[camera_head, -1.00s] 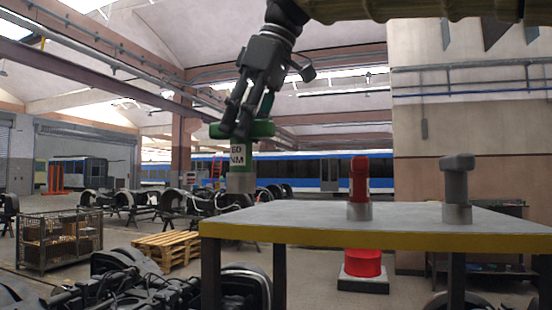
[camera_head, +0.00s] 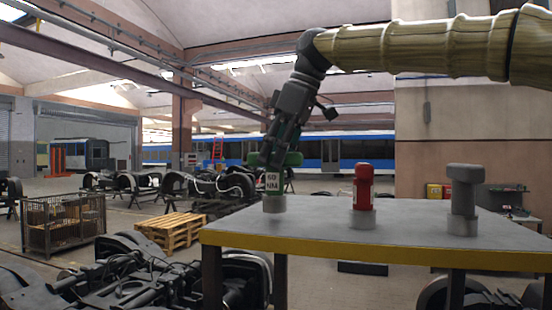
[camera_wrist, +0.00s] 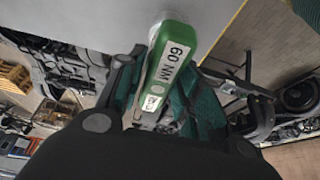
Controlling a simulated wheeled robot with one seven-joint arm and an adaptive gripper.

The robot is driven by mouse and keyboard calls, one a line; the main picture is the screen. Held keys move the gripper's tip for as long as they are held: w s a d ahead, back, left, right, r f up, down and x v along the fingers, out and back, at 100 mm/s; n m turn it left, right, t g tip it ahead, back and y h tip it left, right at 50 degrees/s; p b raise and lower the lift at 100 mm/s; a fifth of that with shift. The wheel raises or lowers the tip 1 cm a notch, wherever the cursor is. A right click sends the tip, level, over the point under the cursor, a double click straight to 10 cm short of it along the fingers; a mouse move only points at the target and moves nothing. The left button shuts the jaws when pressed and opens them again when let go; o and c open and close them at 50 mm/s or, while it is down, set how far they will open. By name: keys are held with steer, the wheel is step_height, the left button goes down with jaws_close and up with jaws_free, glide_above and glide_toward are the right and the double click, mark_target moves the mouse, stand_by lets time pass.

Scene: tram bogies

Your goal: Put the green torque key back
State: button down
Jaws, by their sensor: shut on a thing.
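The green torque key (camera_head: 273,186) has a green T-shaped top, a white "60 NM" label and a pale grey lower end. My gripper (camera_head: 276,158) is shut on its green top from above. The key is upright over the left part of the table (camera_head: 330,238); its lower end appears at the tabletop, but I cannot tell if it touches. The wrist view shows the key's label (camera_wrist: 168,72) between my fingers. A red key (camera_head: 363,190) and a grey key (camera_head: 464,195) stand upright on the table to the right, each in a grey base.
The table has a yellow front edge, and its top is clear between the keys. Bogie parts (camera_head: 130,275) lie on the floor at front left. A wooden pallet (camera_head: 172,231) and a wire crate (camera_head: 62,222) stand behind them. A blue and white tram (camera_head: 330,152) is at the back.

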steer(key=shift+s+d+f+p, duration=0.1)
steer(key=shift+s+f+p, duration=0.25)
steer(key=shift+f, duration=0.4)
steer(key=shift+w+f, duration=0.2)
steer(key=shift+w, duration=0.1)
steer(key=shift+s, duration=0.15)
steer(key=c, duration=1)
jaws_free()
steer(key=shift+f, duration=0.15)
steer(key=shift+o, duration=0.2)
steer(key=shift+r, duration=0.2)
steer(key=b+v, duration=0.2)
steer(key=v, duration=1)
steer(key=shift+b, duration=0.35)
